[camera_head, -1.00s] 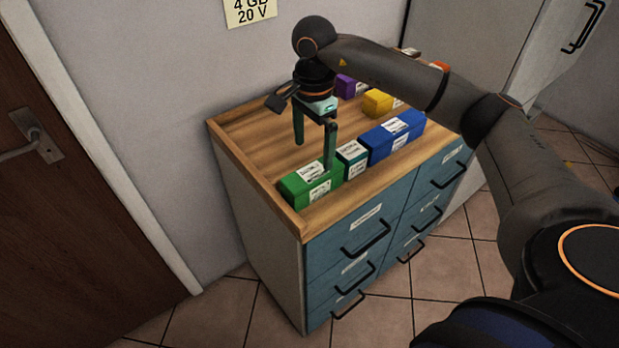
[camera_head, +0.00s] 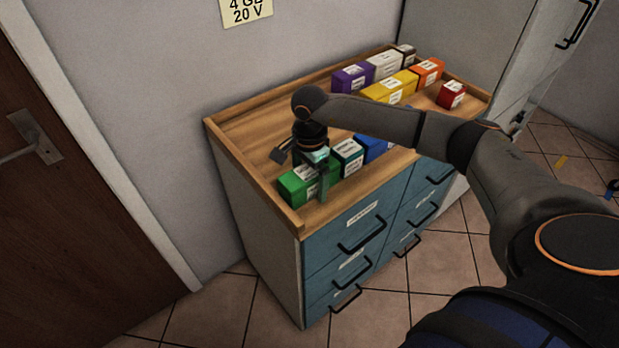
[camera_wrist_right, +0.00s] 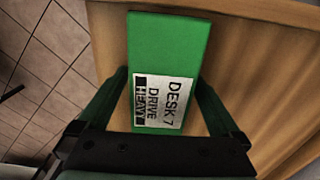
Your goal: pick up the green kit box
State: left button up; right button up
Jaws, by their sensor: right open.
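The green kit box (camera_head: 293,188) lies at the near left corner of the wooden cabinet top. In the right wrist view the green box (camera_wrist_right: 170,42) bears a white label reading "DESK 7 DRIVE HEAVY". My right gripper (camera_head: 312,183) is down over the box and open. In the right wrist view its fingers (camera_wrist_right: 163,95) stand on either side of the box, with a small gap visible on the right side. Part of the box is hidden behind the gripper in the head view. My left gripper is not in view.
Purple (camera_head: 352,78), yellow (camera_head: 392,88), orange (camera_head: 427,70) and red (camera_head: 451,94) boxes stand farther back. A raised rim (camera_head: 250,172) edges the top.

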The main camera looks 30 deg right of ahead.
jog(key=shift+c, duration=0.2)
grip_shut()
dwell(0.6)
jog(key=shift+r, duration=0.1)
